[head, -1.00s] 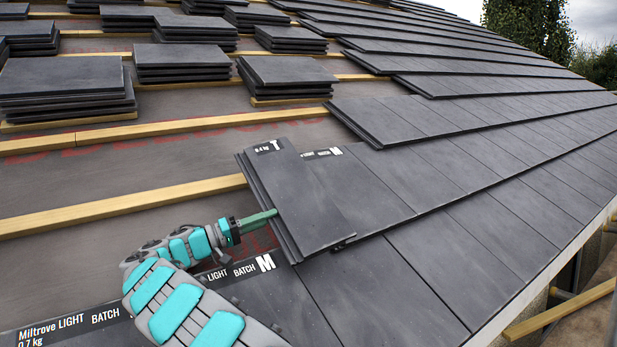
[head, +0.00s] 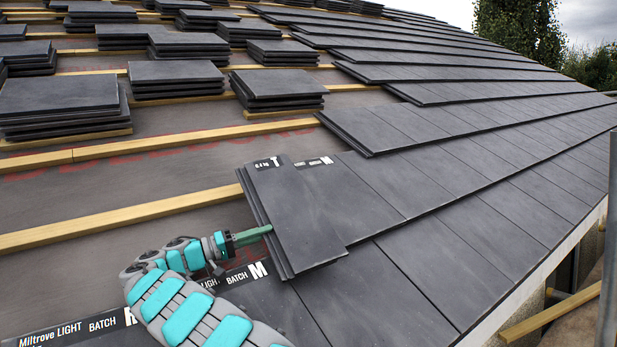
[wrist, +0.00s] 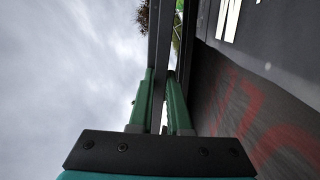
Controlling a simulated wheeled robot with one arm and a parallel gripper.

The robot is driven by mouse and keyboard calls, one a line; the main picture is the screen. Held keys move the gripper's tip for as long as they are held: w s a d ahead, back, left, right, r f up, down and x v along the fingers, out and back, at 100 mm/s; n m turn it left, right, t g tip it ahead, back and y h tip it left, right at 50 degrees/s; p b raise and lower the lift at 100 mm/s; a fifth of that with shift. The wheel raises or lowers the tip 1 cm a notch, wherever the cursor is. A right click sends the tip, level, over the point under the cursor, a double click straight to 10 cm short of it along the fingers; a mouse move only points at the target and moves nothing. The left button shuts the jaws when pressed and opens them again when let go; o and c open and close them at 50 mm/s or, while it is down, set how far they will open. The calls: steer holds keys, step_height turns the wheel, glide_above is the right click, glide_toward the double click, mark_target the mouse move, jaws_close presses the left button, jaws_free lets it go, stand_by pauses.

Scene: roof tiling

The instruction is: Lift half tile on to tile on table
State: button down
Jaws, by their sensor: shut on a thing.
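The half tile (head: 305,222) is a narrow dark grey slab with a white "T" label at its upper end. It lies flat on or just over the left end of a laid course of tiles (head: 372,194); I cannot tell if they touch. A tile underneath shows a white "M" label beside it. My gripper (head: 270,229), with green fingers, is shut on the half tile's left edge. In the wrist view the green fingers (wrist: 163,105) close around a thin dark edge. No table is in view.
Several stacks of dark tiles (head: 60,108) stand on wooden battens (head: 120,218) at upper left. Bare underlay with red print lies between battens. Laid courses cover the right side down to the eaves edge (head: 560,265). Trees (head: 515,45) stand beyond the roof.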

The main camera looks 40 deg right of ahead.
mark_target(267, 215)
steer(key=shift+w+f+n+h, duration=0.2)
steer(key=shift+w+f+n, duration=0.1)
steer(key=shift+f, duration=0.2)
steer(key=shift+w+f+n+h, duration=0.2)
steer(key=shift+w+f+n, duration=0.1)
steer(key=shift+f, duration=0.2)
steer(key=shift+r, duration=0.2)
steer(key=r, duration=0.2)
steer(key=r+p, duration=0.1)
steer(key=shift+w+r+n+h, duration=0.15)
steer(key=shift+w+n+h, duration=0.15)
steer(key=shift+h, duration=0.1)
steer(key=shift+a+r, duration=0.1)
steer(key=shift+r, duration=0.35)
steer(key=shift+w+r, duration=0.25)
steer(key=shift+w, duration=0.05)
steer(key=s+a+r, duration=0.2)
steer(key=s+r, duration=0.3)
steer(key=s, duration=0.2)
steer(key=s+a+r+b, duration=0.1)
steer(key=s+a+r, duration=0.1)
steer(key=s+r, duration=0.3)
steer(key=shift+s+t, duration=0.4)
steer(key=shift+s, duration=1.2)
